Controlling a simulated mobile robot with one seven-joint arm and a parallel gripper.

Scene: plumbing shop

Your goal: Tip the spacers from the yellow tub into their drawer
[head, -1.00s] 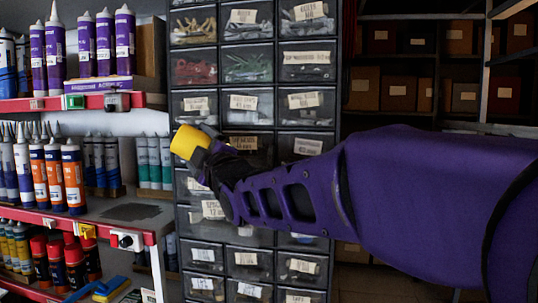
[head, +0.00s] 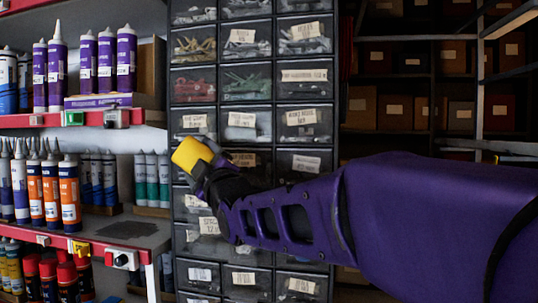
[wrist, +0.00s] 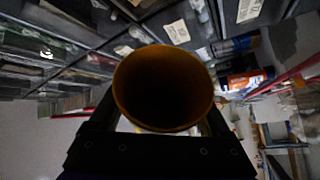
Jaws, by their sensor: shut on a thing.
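The yellow tub (head: 188,154) is in my gripper (head: 205,165), in front of the left column of the drawer cabinet in the head view. In the wrist view the tub (wrist: 163,92) shows its round open mouth, and its inside is dark, so I cannot tell whether spacers are in it. My gripper (wrist: 150,140) is shut on the tub. The dark drawer cabinet (head: 249,90) has labelled clear-fronted drawers with small parts. My arm and gripper hide some middle drawers, and I cannot tell which drawer is for the spacers.
A shelf unit with red edges (head: 75,121) stands close on the left, with purple cartridges (head: 106,58) and orange and white tubes (head: 70,195). Dark shelving with boxes (head: 395,110) is at the back right.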

